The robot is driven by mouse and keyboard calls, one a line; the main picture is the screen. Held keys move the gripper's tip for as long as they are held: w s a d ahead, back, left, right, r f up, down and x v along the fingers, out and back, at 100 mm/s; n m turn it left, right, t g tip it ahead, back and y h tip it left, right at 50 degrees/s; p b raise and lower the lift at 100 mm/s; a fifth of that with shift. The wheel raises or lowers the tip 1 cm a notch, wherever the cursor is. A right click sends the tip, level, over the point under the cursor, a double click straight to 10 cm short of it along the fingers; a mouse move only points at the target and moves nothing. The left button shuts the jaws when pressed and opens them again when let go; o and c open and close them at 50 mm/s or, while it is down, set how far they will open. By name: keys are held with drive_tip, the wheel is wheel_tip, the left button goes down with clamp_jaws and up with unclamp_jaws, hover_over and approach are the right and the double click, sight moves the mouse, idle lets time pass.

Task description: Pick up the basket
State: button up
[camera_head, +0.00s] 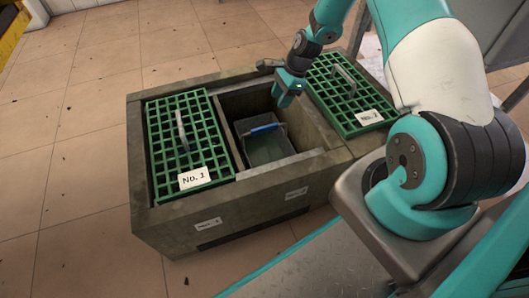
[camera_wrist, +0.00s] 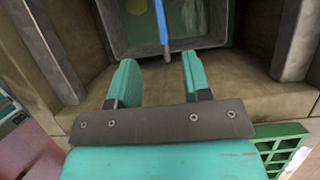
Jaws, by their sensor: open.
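The basket (camera_head: 264,148) is a dark grey-green bin with a blue handle grip (camera_head: 262,129). It sits down inside the open middle compartment of a large grey-brown box. In the wrist view the basket (camera_wrist: 121,45) shows at the top, with its blue handle (camera_wrist: 161,22) pointing towards the space between my fingers. My gripper (camera_head: 287,95) is above the back part of the compartment, over and behind the basket. Its two teal fingers (camera_wrist: 157,78) are apart with nothing between them, and the handle looks clear of them.
The box (camera_head: 240,208) has compartment walls on both sides of the basket. A green grate marked No. 1 (camera_head: 165,140) covers the left compartment. Another green grate (camera_head: 335,85) lies on the right with a label. Tiled floor (camera_head: 60,200) is open to the left.

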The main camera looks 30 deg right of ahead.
sight(266, 126)
drive_tip(key=b+x, duration=0.4)
drive_tip(key=x, duration=0.5)
drive_tip(key=b+x, duration=0.4)
drive_tip(key=x, duration=0.1)
drive_tip(key=shift+f+b, duration=0.2)
drive_tip(key=shift+b, duration=0.2)
drive_tip(key=shift+a+r, duration=0.1)
drive_tip(key=shift+f+p, duration=0.25)
drive_tip(key=shift+p, duration=0.1)
clamp_jaws()
